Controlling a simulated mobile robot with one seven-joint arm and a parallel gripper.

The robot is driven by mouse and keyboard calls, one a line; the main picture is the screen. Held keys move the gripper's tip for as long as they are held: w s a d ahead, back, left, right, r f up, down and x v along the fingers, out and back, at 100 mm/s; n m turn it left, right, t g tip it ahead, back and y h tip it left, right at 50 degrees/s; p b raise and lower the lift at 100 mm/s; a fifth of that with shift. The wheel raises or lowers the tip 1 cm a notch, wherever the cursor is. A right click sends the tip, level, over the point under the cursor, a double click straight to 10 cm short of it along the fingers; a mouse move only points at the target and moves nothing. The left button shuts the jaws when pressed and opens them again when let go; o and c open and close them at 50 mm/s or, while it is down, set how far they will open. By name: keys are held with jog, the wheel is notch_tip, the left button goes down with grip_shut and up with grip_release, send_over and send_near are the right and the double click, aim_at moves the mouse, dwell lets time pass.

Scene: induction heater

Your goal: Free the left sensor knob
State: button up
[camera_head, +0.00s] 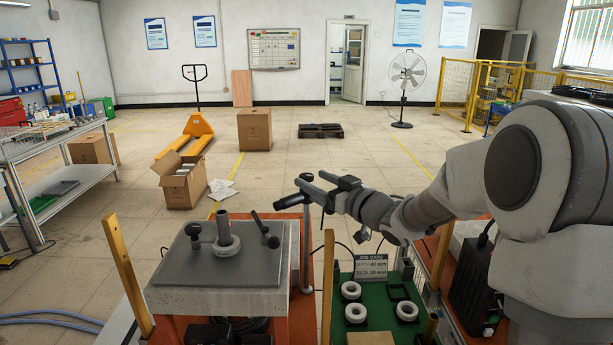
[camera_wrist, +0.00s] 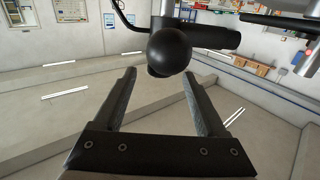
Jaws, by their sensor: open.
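The heater (camera_head: 170,299) has a grey top plate with an upright grey post (camera_head: 224,230). A black knob (camera_head: 193,230) stands left of the post and a black lever (camera_head: 266,232) right of it. A slim grey pole (camera_head: 307,245) rises at the heater's right edge, with a black handle (camera_head: 288,201) near its top. My gripper (camera_head: 309,180) is beside the pole's top, open and empty. In the wrist view, a black ball knob (camera_wrist: 170,48) shows between and just beyond the fingertips, apart from both. I cannot tell whether it is the left sensor knob.
A green board with several white rings (camera_head: 351,290) and a job card (camera_head: 371,267) lies right of the heater. Yellow posts (camera_head: 127,275) stand nearby. An open carton (camera_head: 182,182) and a pallet truck (camera_head: 190,135) stand on the floor behind.

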aim_at(311, 178)
jog(key=shift+x, duration=1.85)
grip_shut()
